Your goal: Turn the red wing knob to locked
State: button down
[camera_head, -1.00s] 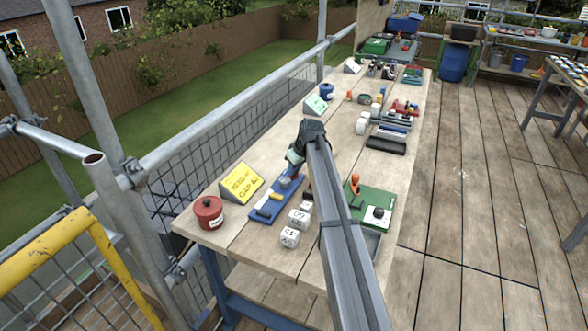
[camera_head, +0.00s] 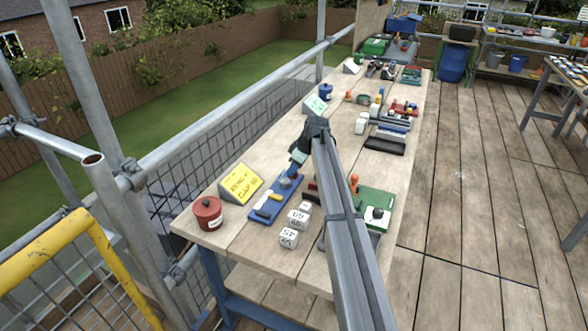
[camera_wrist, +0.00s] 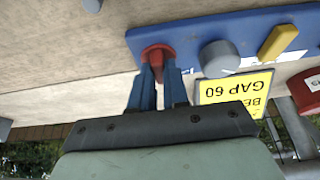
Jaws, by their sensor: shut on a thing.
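The red wing knob (camera_wrist: 158,55) is on the blue panel (camera_wrist: 190,36) in the wrist view, at the panel's left end. My gripper (camera_wrist: 160,70) is shut on the knob, one blue finger on each side. The fingers partly cover the knob, and I cannot read its position marks. A round grey knob (camera_wrist: 219,58) and a yellow handle (camera_wrist: 278,42) are beside it on the same panel. In the head view, my gripper (camera_head: 293,176) is at the panel's far end and hides the red knob there.
A yellow sign (camera_head: 240,184) and a red pot (camera_head: 208,213) stand left of the panel. White number cubes (camera_head: 289,238) sit close on its right. A green board (camera_head: 372,203) lies beyond my arm. Several tools are farther back on the bench.

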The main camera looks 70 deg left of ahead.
jog(key=c, duration=1.1)
grip_release()
jog(key=v, duration=1.4)
jog(key=shift+d+f, duration=0.1)
